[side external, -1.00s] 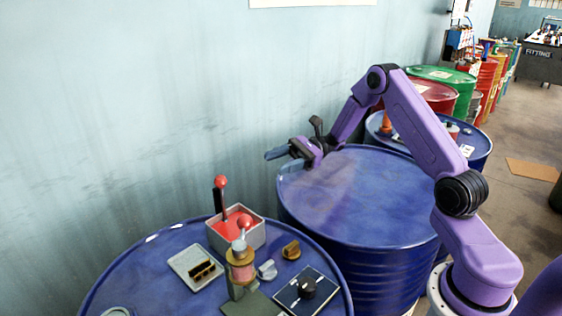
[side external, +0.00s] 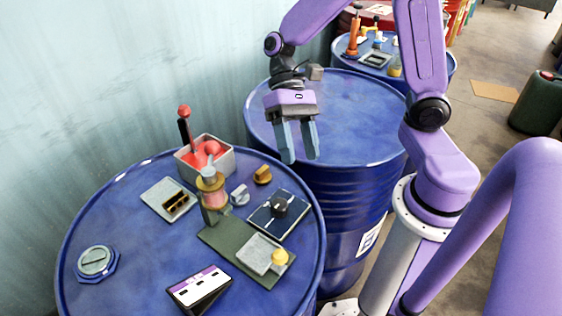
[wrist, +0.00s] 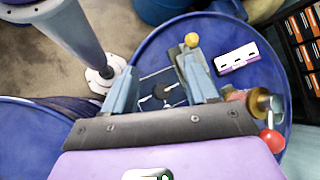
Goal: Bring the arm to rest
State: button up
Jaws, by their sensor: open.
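My gripper (side external: 298,158) is open and empty. In the side external view it points down, above the region where the two blue drums stand close together. Its two grey-blue fingers are apart with nothing between them. In the wrist view my gripper (wrist: 160,85) looks over the front drum top, and a dark panel with a black knob (wrist: 166,92) shows beyond the fingers. The front blue drum (side external: 110,215) carries the decanting items.
On the front drum stand a red-filled box (side external: 207,158) with a red-knobbed lever, an amber glass cylinder (side external: 211,192) on a green base, a knob panel (side external: 279,208), a grey block (side external: 168,199), a round dial (side external: 96,262) and a purple-white case (side external: 199,288). A wall is at left.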

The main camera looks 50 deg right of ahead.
jog(key=s+d+n+t+h, duration=0.5)
jog(key=s+n+t, duration=0.2)
jog(key=n, duration=0.7)
jog(key=shift+s+d+r, duration=0.15)
jog(key=shift+s+d, duration=0.2)
jog(key=shift+s, duration=0.85)
